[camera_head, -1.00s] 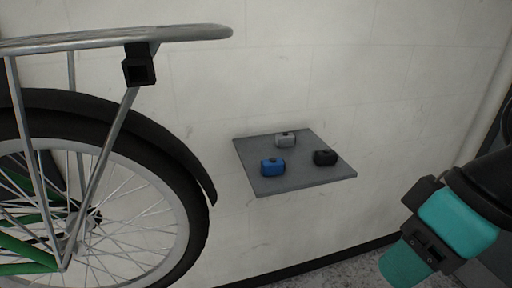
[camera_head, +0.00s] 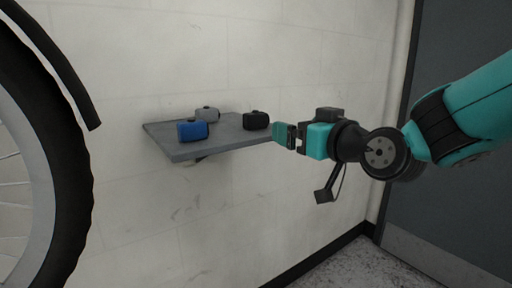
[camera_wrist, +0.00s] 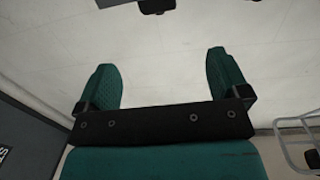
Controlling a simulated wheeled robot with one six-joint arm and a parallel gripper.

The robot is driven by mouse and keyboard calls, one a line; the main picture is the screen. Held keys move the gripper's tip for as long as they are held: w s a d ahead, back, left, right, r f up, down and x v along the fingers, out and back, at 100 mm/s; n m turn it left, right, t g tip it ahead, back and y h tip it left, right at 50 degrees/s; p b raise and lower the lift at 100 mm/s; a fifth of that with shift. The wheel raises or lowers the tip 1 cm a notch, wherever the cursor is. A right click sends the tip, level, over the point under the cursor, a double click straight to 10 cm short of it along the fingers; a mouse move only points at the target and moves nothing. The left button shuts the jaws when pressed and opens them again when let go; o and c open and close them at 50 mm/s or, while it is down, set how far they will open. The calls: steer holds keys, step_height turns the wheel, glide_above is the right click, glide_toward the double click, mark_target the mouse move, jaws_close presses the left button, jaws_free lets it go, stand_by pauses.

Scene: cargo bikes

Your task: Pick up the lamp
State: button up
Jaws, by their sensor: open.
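Three small box-shaped lamps stand on a grey wall shelf (camera_head: 222,141): a blue lamp (camera_head: 193,130) at the front left, a grey lamp (camera_head: 207,114) at the back and a black lamp (camera_head: 256,120) on the right. My gripper (camera_head: 281,135) is just right of the shelf, nearest the black lamp and apart from it. In the wrist view its two green fingers (camera_wrist: 160,82) are spread wide with nothing between them. A dark object (camera_wrist: 156,6), probably the black lamp, is cut off at that view's top edge, beyond the fingertips.
A bicycle wheel (camera_head: 72,190) stands at the left, with a gap to the shelf. The bike's rack (camera_wrist: 290,125) shows at the right of the wrist view. A pale wall (camera_head: 300,60) is behind the shelf, and a dark grey door-like panel (camera_head: 440,200) is at the right.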

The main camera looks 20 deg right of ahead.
steer(key=p, duration=1.3)
glide_toward(257, 112)
steer(key=shift+t+h, duration=0.3)
steer(key=x, duration=0.5)
steer(key=shift+d+f, duration=0.25)
steer(key=shift+w+a+f+p, duration=0.1)
steer(key=shift+w+f+p, duration=0.05)
steer(key=shift+w+p, duration=0.3)
steer(key=p+x, duration=0.3)
steer(key=a+p+x, duration=0.1)
steer(key=p, duration=0.1)
steer(key=shift+w+r, duration=0.25)
steer(key=shift+r, duration=0.05)
steer(key=shift+w+f, duration=0.1)
steer(key=shift+w, duration=0.15)
steer(key=c, duration=1)
